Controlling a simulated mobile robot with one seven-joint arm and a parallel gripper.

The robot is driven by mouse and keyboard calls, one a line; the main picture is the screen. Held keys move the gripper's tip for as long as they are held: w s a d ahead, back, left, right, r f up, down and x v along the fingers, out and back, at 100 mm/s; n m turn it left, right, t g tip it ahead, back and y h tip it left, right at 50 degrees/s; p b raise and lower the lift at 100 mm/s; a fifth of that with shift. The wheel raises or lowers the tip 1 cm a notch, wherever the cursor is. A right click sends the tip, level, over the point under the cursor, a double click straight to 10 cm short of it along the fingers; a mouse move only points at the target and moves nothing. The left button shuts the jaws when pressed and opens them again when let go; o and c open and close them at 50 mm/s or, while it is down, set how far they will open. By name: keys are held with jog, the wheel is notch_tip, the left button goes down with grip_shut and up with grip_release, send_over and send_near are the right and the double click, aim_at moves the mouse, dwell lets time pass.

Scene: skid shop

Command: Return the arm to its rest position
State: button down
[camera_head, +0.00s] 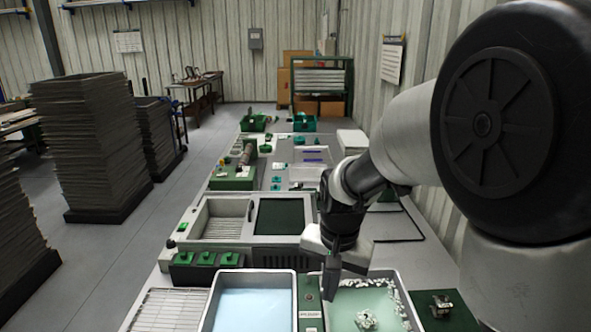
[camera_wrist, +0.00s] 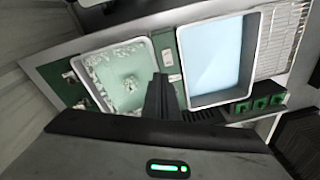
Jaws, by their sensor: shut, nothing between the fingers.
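My gripper (camera_head: 331,277) hangs pointing down at the end of my arm, which reaches in from the right in the head view. It is over the bench, near the divider between two trays. In the wrist view my gripper (camera_wrist: 158,84) shows as dark fingers held together, with nothing between them. It overlaps the edge of the tray with pale green liquid (camera_head: 345,301). Whether the fingertips clear the tray rim is hard to tell.
A tray of pale blue liquid (camera_head: 252,305) and a wire rack (camera_head: 165,310) lie left of my gripper. Behind stands a grey machine with a dark panel (camera_head: 280,216). Several green-topped blocks (camera_head: 206,259) sit nearby. Tall dark stacks (camera_head: 88,140) stand on the floor at left.

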jog(key=s+d+r+n+t+p, duration=0.2)
jog(key=s+d+r, duration=0.1)
jog(key=s+r, duration=0.5)
jog(key=s+d+r+n+t+p, duration=0.2)
jog(key=s+d+r+p, duration=0.1)
jog(key=s+r, duration=0.6)
notch_tip(320, 180, up, 3)
jog(key=shift+d+f+p, duration=0.1)
jog(key=shift+d+p, duration=0.25)
jog(key=shift+d, duration=0.1)
